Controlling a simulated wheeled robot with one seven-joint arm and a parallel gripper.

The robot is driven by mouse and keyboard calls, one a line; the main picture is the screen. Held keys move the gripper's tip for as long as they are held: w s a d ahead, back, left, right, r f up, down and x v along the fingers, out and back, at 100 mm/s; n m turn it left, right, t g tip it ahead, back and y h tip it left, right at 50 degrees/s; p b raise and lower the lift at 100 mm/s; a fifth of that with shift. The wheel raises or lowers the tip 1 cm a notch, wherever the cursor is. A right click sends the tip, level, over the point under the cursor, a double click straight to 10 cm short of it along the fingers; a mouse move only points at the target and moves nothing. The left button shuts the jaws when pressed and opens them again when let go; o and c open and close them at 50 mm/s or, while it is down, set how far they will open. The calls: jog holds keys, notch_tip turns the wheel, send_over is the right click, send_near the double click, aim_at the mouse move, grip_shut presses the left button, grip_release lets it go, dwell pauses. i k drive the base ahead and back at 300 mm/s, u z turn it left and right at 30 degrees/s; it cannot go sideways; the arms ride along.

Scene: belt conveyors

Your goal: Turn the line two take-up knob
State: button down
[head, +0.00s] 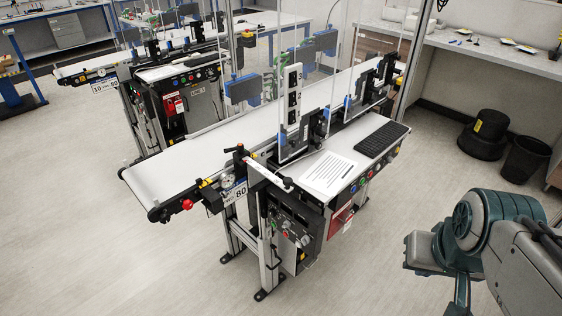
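The near belt conveyor (180,173) runs from the left front to the back right. I cannot tell for sure that this is the take-up knob, and no line-two label is readable here. Another round dial-like part (228,183) sits by the plate. My arm comes in at the lower right, well apart from the conveyor. My gripper is not in view.
A control box (292,228) hangs under the near conveyor, with a keyboard (381,139) and paper sheet (328,173) above. Clear guard panels stand over the belt. Another conveyor (85,70) stands behind. Black bins (525,159) are at right. The front left floor is clear.

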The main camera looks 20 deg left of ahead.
aim_at(188, 205)
jog(key=u, duration=1.75)
jog(key=k, duration=1.3)
jog(key=z, duration=0.55)
jog(key=i, duration=0.55)
jog(key=z, duration=0.5)
jog(key=i, duration=1.2)
jog(key=u, duration=0.9)
